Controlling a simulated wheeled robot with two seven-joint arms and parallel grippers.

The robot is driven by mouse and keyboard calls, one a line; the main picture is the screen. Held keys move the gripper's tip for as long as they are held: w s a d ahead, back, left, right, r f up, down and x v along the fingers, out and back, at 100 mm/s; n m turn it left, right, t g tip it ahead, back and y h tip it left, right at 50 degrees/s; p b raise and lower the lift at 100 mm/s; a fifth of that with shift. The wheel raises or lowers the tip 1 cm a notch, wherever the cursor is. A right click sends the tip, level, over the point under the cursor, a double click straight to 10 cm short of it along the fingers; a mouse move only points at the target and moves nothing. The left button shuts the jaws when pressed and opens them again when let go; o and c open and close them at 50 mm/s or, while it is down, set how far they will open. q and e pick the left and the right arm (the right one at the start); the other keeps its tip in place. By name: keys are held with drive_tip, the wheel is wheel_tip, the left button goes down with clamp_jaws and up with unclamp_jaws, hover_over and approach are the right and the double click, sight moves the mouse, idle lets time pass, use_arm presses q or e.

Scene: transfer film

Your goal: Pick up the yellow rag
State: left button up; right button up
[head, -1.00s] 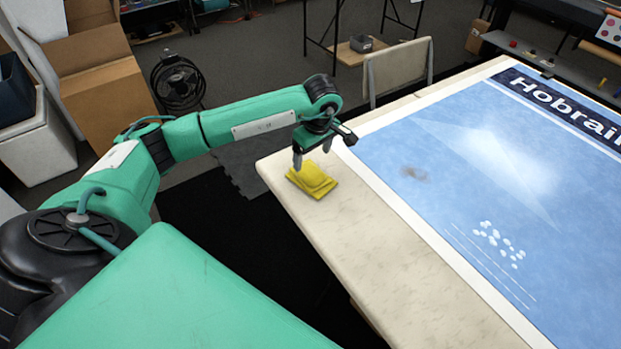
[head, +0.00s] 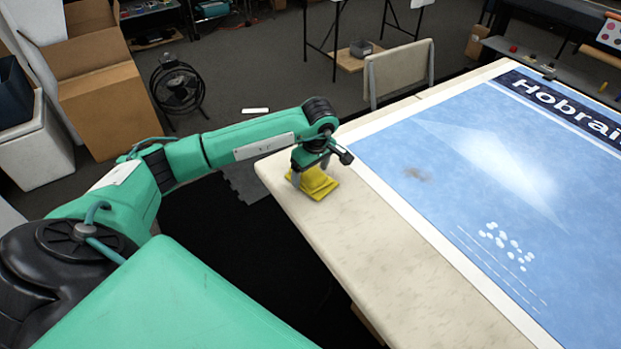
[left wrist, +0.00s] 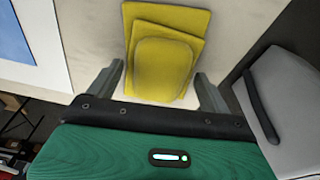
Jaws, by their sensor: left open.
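The yellow rag (head: 316,184) lies folded on the pale table near its left corner. In the left wrist view the folded yellow rag (left wrist: 163,55) fills the upper middle, with a raised rounded pad on top. My left gripper (head: 310,176) is right over the rag, pointing down. In the left wrist view my left gripper (left wrist: 158,88) has its two fingers apart, one on each side of the rag's near end. I cannot tell whether the fingers touch it. My right gripper is not in view.
The pale table (head: 390,265) carries a large blue printed sheet (head: 470,170) with a dark smudge, right of the rag. A chair (head: 400,75) stands behind the table. A fan (head: 177,87) and cardboard boxes (head: 105,90) stand on the floor at left.

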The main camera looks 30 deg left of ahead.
use_arm(q)
drive_tip(key=shift+f, duration=0.25)
drive_tip(key=shift+f+b, duration=0.2)
drive_tip(key=shift+b, duration=0.1)
drive_tip(key=c, duration=1.1)
drive_tip(key=shift+o, duration=0.2)
